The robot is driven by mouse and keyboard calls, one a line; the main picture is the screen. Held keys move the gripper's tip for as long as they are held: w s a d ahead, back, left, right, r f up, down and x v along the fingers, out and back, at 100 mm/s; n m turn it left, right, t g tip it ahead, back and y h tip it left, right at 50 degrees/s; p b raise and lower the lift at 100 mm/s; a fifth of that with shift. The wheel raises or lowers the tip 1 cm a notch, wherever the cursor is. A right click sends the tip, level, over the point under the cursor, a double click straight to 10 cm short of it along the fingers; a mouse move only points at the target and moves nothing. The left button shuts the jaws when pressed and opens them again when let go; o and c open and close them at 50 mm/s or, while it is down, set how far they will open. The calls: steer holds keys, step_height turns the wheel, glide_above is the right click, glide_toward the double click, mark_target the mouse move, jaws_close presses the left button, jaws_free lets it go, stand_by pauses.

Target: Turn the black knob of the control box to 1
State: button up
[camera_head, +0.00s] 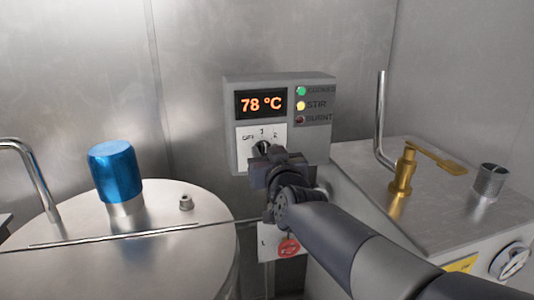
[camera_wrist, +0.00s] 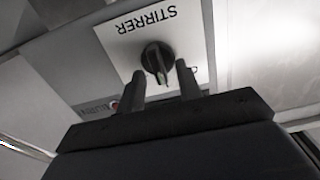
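The grey control box (camera_head: 315,150) stands against the back wall, with a display reading 78 °C. Its black knob (camera_head: 262,146) sits on a white plate marked OFF, 1 and 2, partly covered by my gripper (camera_head: 264,160). In the wrist view, the plate is upside down with the word STIRRER, and the knob (camera_wrist: 153,54) shows fully. Its pale pointer line faces down in that picture, roughly straight up on the plate, toward 1. My gripper (camera_wrist: 160,68) is open, its two fingers apart on either side of the knob's line. Contact cannot be told.
A round metal lid (camera_head: 170,250) with a blue cap (camera_head: 116,172) is at left. A brass valve (camera_head: 403,170) and a steel cup (camera_head: 490,181) stand on the metal top at right. A red knob (camera_head: 289,248) sits below my gripper.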

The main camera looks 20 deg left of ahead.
steer(key=v, duration=1)
steer(key=shift+s+d, duration=0.25)
steer(key=x, duration=1)
steer(key=shift+w+a, duration=0.35)
